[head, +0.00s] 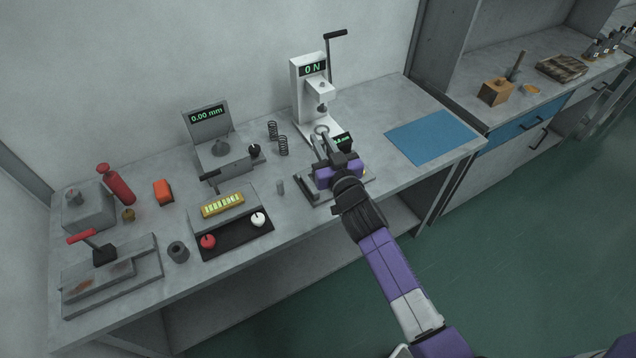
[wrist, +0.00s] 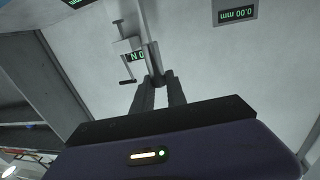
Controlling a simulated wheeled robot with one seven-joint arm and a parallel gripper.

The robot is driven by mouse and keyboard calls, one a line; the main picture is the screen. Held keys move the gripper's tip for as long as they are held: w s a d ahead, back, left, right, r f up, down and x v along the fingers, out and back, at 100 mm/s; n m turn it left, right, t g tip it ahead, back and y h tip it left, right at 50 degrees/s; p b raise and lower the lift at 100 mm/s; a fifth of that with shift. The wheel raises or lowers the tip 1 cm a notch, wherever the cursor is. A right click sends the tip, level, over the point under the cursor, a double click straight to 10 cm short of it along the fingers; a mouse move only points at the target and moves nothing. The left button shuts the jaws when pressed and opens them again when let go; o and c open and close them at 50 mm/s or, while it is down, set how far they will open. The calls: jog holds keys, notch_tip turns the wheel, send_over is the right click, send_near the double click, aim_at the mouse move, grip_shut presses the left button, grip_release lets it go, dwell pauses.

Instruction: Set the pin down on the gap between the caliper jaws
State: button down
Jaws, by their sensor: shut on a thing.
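My gripper (head: 329,150) is at the caliper, in front of the white force stand. In the wrist view its two dark fingers (wrist: 158,82) are closed on a slim grey rod, the pin (wrist: 154,68), which sits between the fingertips. The caliper (head: 308,189) lies on the bench under and beside my gripper, with its dark bar at the left and a lit display (head: 343,142) behind. My gripper covers most of the caliper, so the jaw gap and the pin's place over it are hidden. I cannot tell whether the pin touches the caliper.
The force stand (head: 309,85) reads 0 N, close behind my gripper. Two springs (head: 283,146) and a small grey cylinder (head: 280,187) stand to the left. A 0.00 mm gauge (head: 207,116) is further left. A blue mat (head: 435,137) lies clear at the right.

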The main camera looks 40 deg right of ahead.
notch_tip(320, 180, up, 4)
jog(key=w+d, duration=0.1)
jog(key=w, duration=0.1)
jog(key=shift+h, duration=0.3)
jog(key=f+b, duration=0.5)
jog(key=f, duration=0.1)
jog(key=f+b, duration=0.5)
jog(key=f, duration=0.2)
jog(key=f+b, duration=0.5)
jog(key=f, duration=0.1)
jog(key=shift+w+d+f+b, duration=0.2)
jog(key=shift+w+f+b, duration=0.05)
jog(key=shift+b, duration=0.15)
jog(key=shift+f+m, duration=0.15)
jog(key=shift+m, duration=0.15)
jog(key=c, duration=1.3)
grip_release()
jog(key=shift+c, duration=0.2)
